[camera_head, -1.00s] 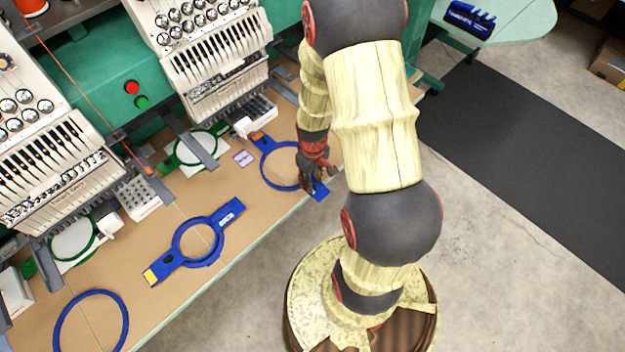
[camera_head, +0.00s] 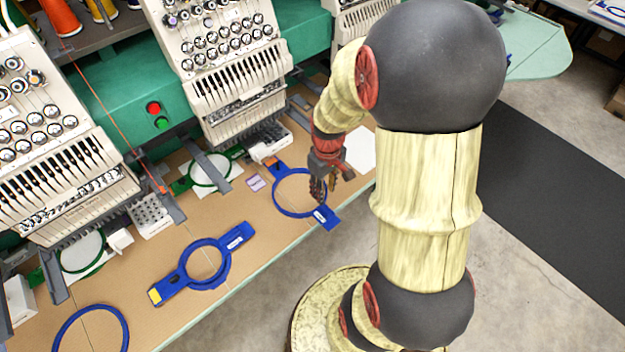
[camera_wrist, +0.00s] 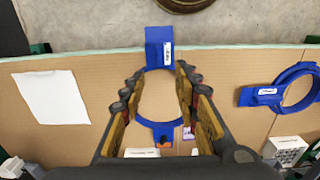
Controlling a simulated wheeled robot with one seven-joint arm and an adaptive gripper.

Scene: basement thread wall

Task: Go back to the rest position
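My gripper (camera_head: 325,190) hangs above the table near its front edge, over a blue hoop (camera_head: 283,207) with a flat tab. In the wrist view, my gripper (camera_wrist: 160,100) has its two fingers apart with nothing between them. The same blue hoop (camera_wrist: 160,55) lies below on the table, seen through the gap, its sides partly hidden by the fingers.
A second blue hoop (camera_head: 184,262) lies left on the brown table, and a blue ring (camera_head: 66,322) lies nearer the left corner. Embroidery machine heads (camera_head: 235,75) stand along the back. A white sheet (camera_wrist: 52,98) lies beside the hoop.

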